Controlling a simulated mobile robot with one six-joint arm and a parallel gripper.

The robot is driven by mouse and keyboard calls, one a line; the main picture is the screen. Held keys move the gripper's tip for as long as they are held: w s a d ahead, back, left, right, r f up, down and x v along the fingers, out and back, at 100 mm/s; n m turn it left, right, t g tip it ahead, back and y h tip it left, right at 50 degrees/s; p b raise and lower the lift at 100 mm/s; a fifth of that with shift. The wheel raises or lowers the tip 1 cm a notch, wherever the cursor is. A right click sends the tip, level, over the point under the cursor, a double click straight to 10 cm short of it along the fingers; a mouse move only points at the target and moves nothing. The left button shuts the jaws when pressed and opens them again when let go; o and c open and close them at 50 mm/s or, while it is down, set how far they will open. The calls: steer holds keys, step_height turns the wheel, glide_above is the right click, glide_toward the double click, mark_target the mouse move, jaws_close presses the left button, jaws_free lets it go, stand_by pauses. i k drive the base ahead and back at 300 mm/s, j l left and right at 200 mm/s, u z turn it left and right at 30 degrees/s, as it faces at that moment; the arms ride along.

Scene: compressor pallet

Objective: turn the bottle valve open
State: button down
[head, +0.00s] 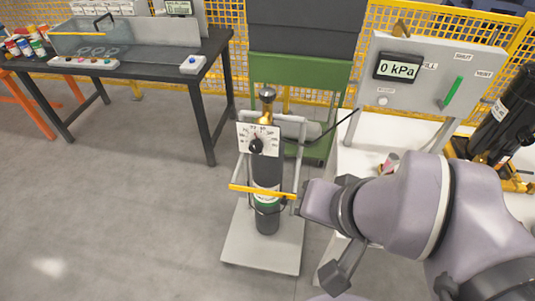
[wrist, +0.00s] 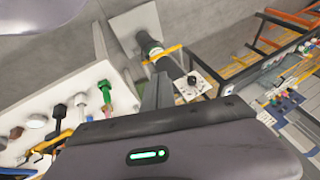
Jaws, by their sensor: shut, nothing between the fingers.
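The dark gas bottle (head: 267,180) stands upright on a trolley (head: 262,250). On its top is a brass valve with a grey rounded knob (head: 268,94). A white dial plate (head: 244,132) with a black knob (head: 256,146) sits just below the valve. The bottle (wrist: 168,67) and the dial's black knob (wrist: 192,80) also show in the wrist view. My gripper (wrist: 157,92) is shut and empty. In the head view my gripper (head: 338,275) is low, to the right of the trolley, apart from the bottle and valve. I cannot make out the valve position.
A yellow bar (head: 262,192) crosses in front of the bottle. A grey panel (head: 425,85) reading 0 kPa, with a green lever (head: 453,92), stands over a white bench at right. A dark workbench (head: 130,62) is at left. The floor between is clear.

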mark_target(266, 95)
steer(key=i+j+z, duration=0.25)
steer(key=j+z, duration=0.25)
steer(key=i+j+z, duration=0.2)
steer(key=j+z, duration=0.25)
steer(key=j, duration=0.15)
steer(key=j+z, duration=0.5)
steer(key=j, duration=0.15)
steer(key=j+z, duration=0.45)
steer(key=j, duration=0.2)
steer(key=k+j+z, duration=0.15)
steer(key=j+z, duration=0.35)
steer(key=k+j+z, duration=0.3)
steer(key=j+z, duration=0.15)
steer(key=j, duration=0.2)
